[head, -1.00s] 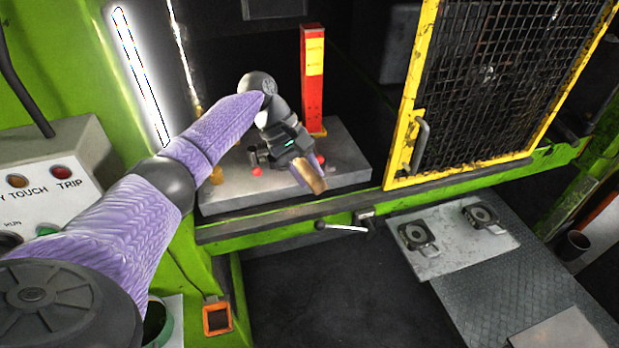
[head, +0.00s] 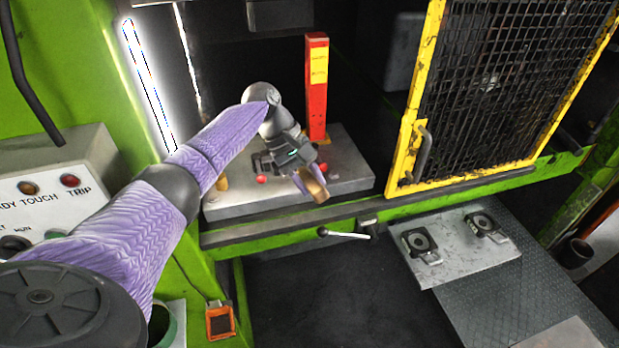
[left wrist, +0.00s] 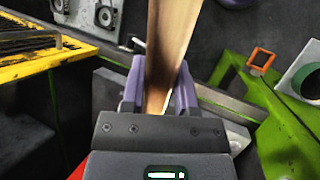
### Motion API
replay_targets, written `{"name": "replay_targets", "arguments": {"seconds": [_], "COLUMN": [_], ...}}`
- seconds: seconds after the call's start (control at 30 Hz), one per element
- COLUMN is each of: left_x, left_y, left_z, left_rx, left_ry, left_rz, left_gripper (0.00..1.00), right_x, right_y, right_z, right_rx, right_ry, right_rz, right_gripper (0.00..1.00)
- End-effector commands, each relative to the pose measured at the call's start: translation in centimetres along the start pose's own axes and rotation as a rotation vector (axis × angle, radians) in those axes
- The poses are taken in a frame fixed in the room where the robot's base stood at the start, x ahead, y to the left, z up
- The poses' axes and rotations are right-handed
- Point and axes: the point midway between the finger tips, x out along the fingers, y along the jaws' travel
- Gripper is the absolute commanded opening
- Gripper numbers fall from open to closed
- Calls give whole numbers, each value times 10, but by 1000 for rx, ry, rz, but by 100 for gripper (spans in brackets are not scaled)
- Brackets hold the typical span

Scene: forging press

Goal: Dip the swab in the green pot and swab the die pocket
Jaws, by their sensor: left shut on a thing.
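My left gripper (head: 312,185) is over the front right part of the grey die block (head: 345,172). It is shut on the wooden handle of the swab (head: 317,191). In the left wrist view the swab's handle (left wrist: 170,45) runs from between the purple fingers (left wrist: 160,85) out past the top edge; its tip is out of that view. I cannot make out the swab's head or the die pocket; my gripper and wrist cover part of the block. The green pot (head: 164,325) is at the lower left, partly behind my arm; its green rim also shows in the left wrist view (left wrist: 306,84). My right gripper is not in view.
A red post with a yellow label (head: 317,90) stands on the block behind my gripper. A yellow-framed mesh guard (head: 480,95) is to the right. A lever (head: 345,234) juts from the green front rail. A control box (head: 50,190) stands at the left.

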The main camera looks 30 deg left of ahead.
Motion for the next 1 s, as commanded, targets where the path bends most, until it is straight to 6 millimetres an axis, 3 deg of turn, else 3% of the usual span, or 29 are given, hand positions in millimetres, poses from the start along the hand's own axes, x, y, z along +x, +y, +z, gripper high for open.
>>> {"name": "replay_targets", "arguments": {"seconds": [1.0], "left_x": [11], "left_y": [-5], "left_z": [-5], "left_rx": [0], "left_ry": [0], "left_rz": [1], "left_gripper": [0], "right_x": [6], "right_y": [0], "right_z": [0], "right_rx": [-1], "right_ry": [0], "right_rz": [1], "right_gripper": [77]}}
